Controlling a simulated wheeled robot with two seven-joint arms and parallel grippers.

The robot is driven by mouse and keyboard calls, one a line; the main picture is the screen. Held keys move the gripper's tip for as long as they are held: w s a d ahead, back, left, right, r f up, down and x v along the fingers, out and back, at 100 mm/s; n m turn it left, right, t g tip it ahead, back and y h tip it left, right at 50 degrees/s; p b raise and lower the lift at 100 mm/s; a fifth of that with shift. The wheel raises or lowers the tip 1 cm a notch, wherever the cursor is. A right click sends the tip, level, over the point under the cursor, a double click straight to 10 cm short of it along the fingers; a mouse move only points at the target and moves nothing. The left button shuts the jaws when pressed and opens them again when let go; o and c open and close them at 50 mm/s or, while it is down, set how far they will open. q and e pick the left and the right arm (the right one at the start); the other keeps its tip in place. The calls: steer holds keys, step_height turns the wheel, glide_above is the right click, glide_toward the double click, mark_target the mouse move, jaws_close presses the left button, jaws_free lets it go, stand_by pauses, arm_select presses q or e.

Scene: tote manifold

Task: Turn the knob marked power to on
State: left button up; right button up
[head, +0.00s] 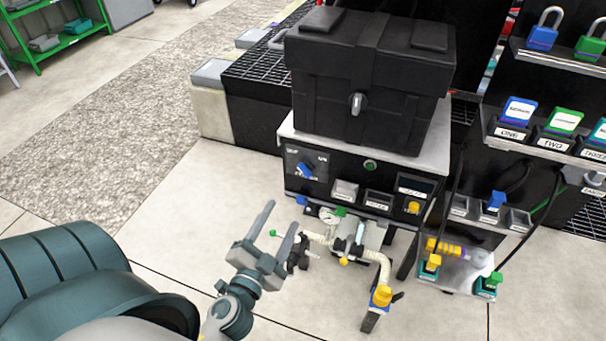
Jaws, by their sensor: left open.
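A blue knob (306,170) sits on the upper left of a black control panel (332,172), on the front of a bench under a black tote. Small white lettering is around the knob, too small to read, so I cannot tell its setting for certain. The knob looks tilted, pointing to upper right or lower left. My left gripper (274,222) is open and empty, in front of and below the panel to the left, with its two grey fingers apart and pointing up toward the panel. It looks apart from the knob. My right gripper is not in view.
The black tote (366,80) with a latch stands on the bench top. Below the panel is a pipe manifold (385,270) with a gauge and coloured valves. The floor at left is clear.

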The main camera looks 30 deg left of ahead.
arm_select(q)
steer(key=p, duration=0.2)
glide_toward(305, 173)
steer(key=p+x, duration=0.1)
steer(key=x, duration=0.8)
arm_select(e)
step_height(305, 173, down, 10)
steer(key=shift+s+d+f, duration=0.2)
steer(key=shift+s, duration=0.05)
arm_select(q)
steer(key=shift+c, duration=0.6)
steer(key=shift+s, duration=0.1)
steer(key=c, duration=0.9)
